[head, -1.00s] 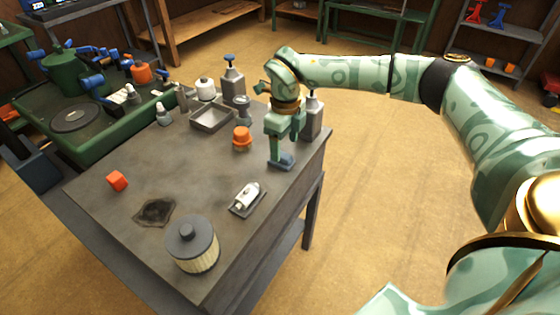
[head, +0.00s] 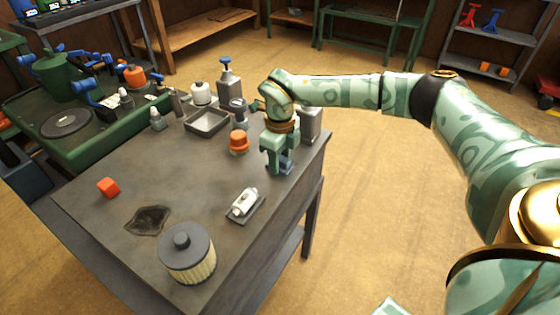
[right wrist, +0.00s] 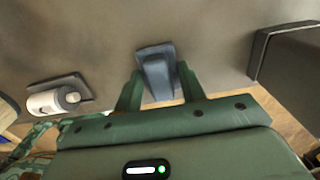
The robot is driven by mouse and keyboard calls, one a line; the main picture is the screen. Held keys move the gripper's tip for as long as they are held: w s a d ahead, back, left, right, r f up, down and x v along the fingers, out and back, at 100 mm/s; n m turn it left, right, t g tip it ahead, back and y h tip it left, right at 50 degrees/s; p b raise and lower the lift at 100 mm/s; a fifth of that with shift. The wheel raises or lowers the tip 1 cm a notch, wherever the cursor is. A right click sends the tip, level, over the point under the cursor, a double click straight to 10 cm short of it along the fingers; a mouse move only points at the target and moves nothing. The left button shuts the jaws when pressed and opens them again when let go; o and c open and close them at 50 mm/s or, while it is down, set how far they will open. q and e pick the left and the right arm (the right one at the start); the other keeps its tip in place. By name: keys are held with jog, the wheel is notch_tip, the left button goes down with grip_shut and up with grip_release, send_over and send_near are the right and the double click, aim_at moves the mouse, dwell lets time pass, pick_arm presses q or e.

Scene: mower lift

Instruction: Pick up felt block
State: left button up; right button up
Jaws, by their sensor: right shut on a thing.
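The felt block (head: 286,166) is a small blue-grey block with a raised grip, near the right edge of the grey workbench (head: 190,160). It also shows in the right wrist view (right wrist: 155,72), between the two green fingers. My right gripper (head: 277,168) reaches down from above and is shut on the block; its fingers show in the right wrist view (right wrist: 160,88). The fingers partly hide the block in the head view. I cannot tell whether its base touches the bench. My left gripper is not in view.
A white cylinder on a dark tray (head: 245,204) stands in front of the block. An orange-capped jar (head: 239,142) is to its left.

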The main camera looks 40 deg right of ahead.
aim_at(280, 158)
jog(key=shift+r+p, duration=0.3)
jog(key=shift+r, duration=0.15)
notch_tip(280, 158, up, 3)
jog(key=shift+f+p, duration=0.1)
jog(key=shift+p, duration=0.75)
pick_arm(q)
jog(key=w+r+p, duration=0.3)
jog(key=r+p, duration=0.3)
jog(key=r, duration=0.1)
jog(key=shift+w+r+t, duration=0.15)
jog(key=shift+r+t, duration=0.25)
pick_arm(e)
jog(key=s+a+r, duration=0.2)
jog(key=s+r, duration=0.7)
jog(key=s, duration=0.5)
jog(key=shift+r, duration=0.15)
jog(key=shift+o, duration=0.9)
jog(key=shift+c, duration=0.5)
